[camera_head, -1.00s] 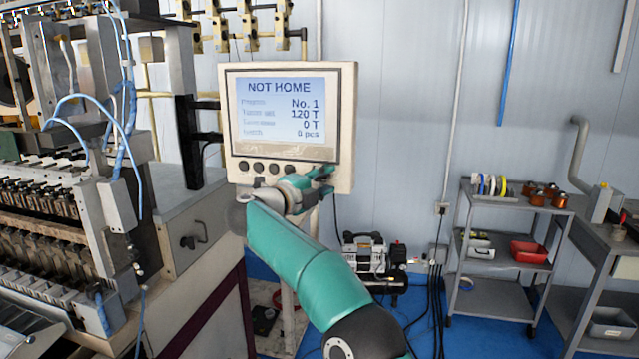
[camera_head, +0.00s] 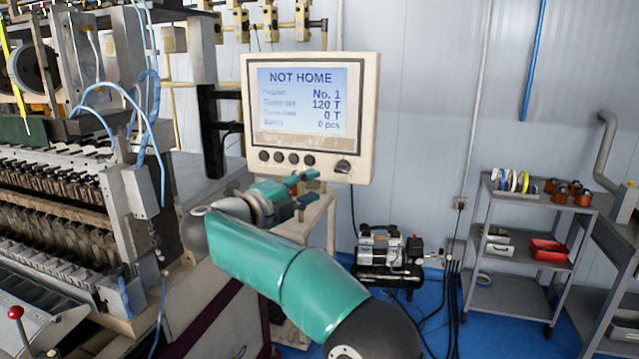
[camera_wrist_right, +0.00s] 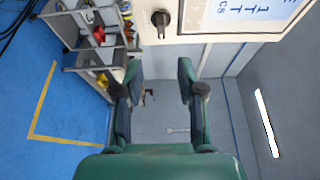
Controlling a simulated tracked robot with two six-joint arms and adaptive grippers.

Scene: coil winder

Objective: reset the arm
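The control panel (camera_head: 311,148) of the coil winder shows "NOT HOME" on its screen (camera_head: 307,100). A row of dark round buttons (camera_head: 286,158) and one larger dark knob (camera_head: 343,166) sit along its lower edge. My right gripper (camera_head: 309,187) is just below the panel, apart from it. In the right wrist view my right gripper (camera_wrist_right: 158,72) is open, with nothing between its fingers, and the knob (camera_wrist_right: 161,20) shows beyond and above the fingertips. My left gripper is not in view.
The coil winder (camera_head: 75,200) fills the left side. A compressor (camera_head: 388,260) stands on the blue floor behind my arm. A grey shelf cart (camera_head: 510,295) with spools and a red tray (camera_head: 548,250) stands at the right, beside a workbench (camera_head: 610,250).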

